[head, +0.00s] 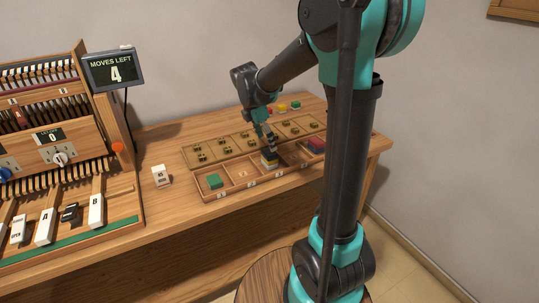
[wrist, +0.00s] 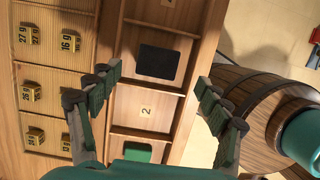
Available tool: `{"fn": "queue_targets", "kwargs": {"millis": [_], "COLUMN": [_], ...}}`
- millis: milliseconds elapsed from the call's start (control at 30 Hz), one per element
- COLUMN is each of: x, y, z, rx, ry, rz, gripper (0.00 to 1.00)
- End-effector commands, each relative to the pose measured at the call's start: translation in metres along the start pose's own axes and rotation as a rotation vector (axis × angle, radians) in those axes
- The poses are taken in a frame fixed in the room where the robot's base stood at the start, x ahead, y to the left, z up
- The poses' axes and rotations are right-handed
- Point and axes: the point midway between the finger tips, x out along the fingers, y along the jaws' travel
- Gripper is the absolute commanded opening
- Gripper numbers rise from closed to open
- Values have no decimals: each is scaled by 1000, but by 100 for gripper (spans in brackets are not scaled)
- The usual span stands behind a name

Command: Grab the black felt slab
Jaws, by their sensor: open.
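The black felt slab (wrist: 157,62) lies flat in a compartment of the wooden tray (wrist: 187,84), beyond the empty compartment marked 2. In the head view a layered stack (head: 270,163) with a yellowish lower layer stands in that compartment, and the dark slab seems to be its top. My gripper (wrist: 156,83) is open and empty. Its two fingers are spread wide, one on each side of the slab's column in the wrist view. In the head view my gripper (head: 268,141) hangs just above the stack; the exact gap is unclear.
A green block (head: 214,181) and a red block (head: 317,145) sit in other tray compartments. Brass weights (wrist: 32,95) fill the rack beside the tray. A barrel (wrist: 240,95) shows at right.

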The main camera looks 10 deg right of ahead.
Motion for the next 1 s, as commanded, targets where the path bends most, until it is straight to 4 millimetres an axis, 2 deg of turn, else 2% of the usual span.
{"fn": "queue_targets", "kwargs": {"millis": [400, 667, 1000], "x": [48, 52, 51], "y": [3, 3, 3], "z": [-1, -2, -2], "rx": [2, 1, 1], "ry": [0, 0, 0], "rz": [0, 0, 0], "gripper": [78, 78, 38]}}
